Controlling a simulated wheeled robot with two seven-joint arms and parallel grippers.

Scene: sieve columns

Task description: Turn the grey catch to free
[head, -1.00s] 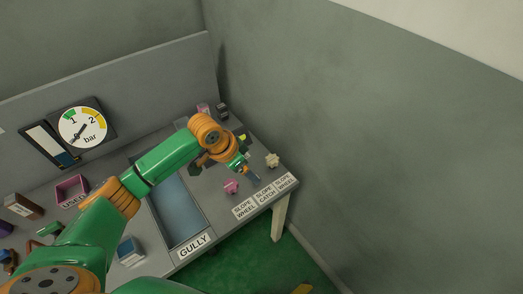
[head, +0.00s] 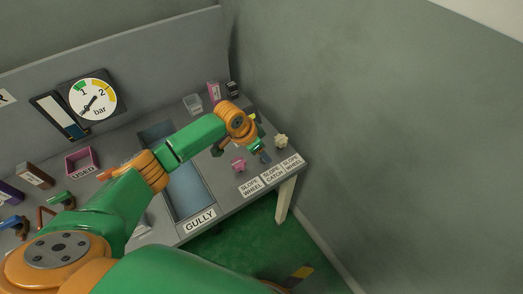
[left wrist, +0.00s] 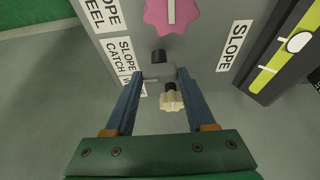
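The grey catch (left wrist: 160,71) shows in the left wrist view as a small grey block on the panel, lying crosswise between my fingertips. My left gripper (left wrist: 160,74) is open, with one blue finger on each side of the catch. I cannot tell whether the fingers touch it. In the head view my left gripper (head: 264,157) reaches down between the pink knob (head: 239,164) and the cream knob (head: 281,140), above the SLOPE CATCH label (head: 273,174). There the catch is hidden or too small to make out. My right gripper is not in view.
The pink knob (left wrist: 170,14) and cream knob (left wrist: 172,100) sit close on either side of the catch. The blue GULLY trough (head: 188,195) lies left of it. A pink USED bin (head: 82,161) and a gauge (head: 93,96) are further left. The wall stands to the right.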

